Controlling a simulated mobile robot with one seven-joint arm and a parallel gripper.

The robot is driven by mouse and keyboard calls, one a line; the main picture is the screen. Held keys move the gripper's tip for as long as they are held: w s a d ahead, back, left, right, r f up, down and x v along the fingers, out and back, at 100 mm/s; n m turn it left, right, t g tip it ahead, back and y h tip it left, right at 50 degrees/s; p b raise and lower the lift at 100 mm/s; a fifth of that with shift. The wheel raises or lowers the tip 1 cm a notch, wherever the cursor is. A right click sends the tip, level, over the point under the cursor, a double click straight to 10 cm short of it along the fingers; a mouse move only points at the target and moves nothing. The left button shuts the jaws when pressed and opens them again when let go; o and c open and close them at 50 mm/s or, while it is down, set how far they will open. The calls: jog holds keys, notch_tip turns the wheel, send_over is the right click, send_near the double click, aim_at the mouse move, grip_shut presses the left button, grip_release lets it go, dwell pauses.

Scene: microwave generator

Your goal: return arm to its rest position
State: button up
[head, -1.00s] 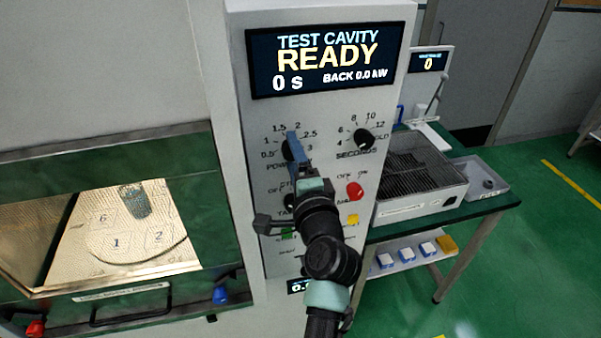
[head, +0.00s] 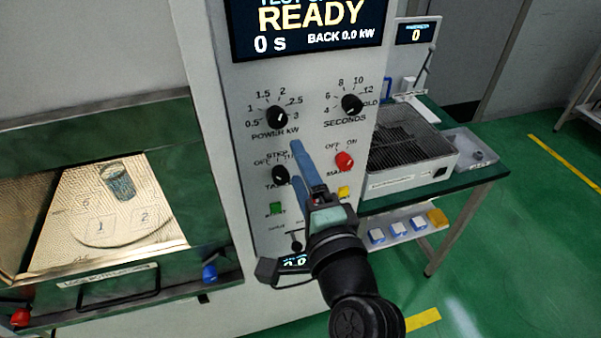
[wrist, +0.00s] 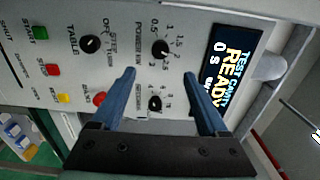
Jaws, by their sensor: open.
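My gripper (head: 300,160) is in front of the control panel (head: 235,130) in the head view. In the wrist view my gripper (wrist: 160,75) shows two blue fingers spread apart with nothing between them. The power knob (head: 277,117) and the seconds knob (head: 352,104) are clear of the fingers. The power knob also shows in the wrist view (wrist: 161,49), beyond the gap between the fingers. The display (head: 305,25) reads READY and 0 s. My arm runs down to the bottom of the head view.
The open cavity (head: 110,205) at left holds a glass (head: 117,182) on a plate with numbered spots. A red knob (head: 344,161) and green button (head: 276,209) are on the panel near my arm. A green table (head: 485,178) with a wire-mesh tray (head: 408,150) stands at right.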

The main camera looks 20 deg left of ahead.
dwell(0.3)
jog(key=d+r+n+t+h, duration=0.2)
jog(key=d+r+n+t, duration=0.1)
jog(key=r, duration=0.6)
jog(key=d+r+n+t+h, duration=0.15)
jog(key=r+n, duration=0.25)
jog(key=r, duration=0.6)
jog(key=s+d+r+n+t+h, duration=0.1)
jog(key=s+d+r+t+h, duration=0.1)
jog(key=r, duration=0.4)
jog(key=s+d+r+n+t+h, duration=0.1)
jog(key=s+d+r+t+h, duration=0.1)
jog(key=s+r, duration=0.3)
jog(key=s+d+r+n+t+h, duration=0.2)
jog(key=s+d+r+t, duration=0.1)
jog(key=r, duration=0.4)
jog(key=shift+s+r+t, duration=0.2)
jog(key=shift+s+t, duration=0.05)
jog(key=shift+t, duration=0.2)
jog(key=shift+h, duration=0.25)
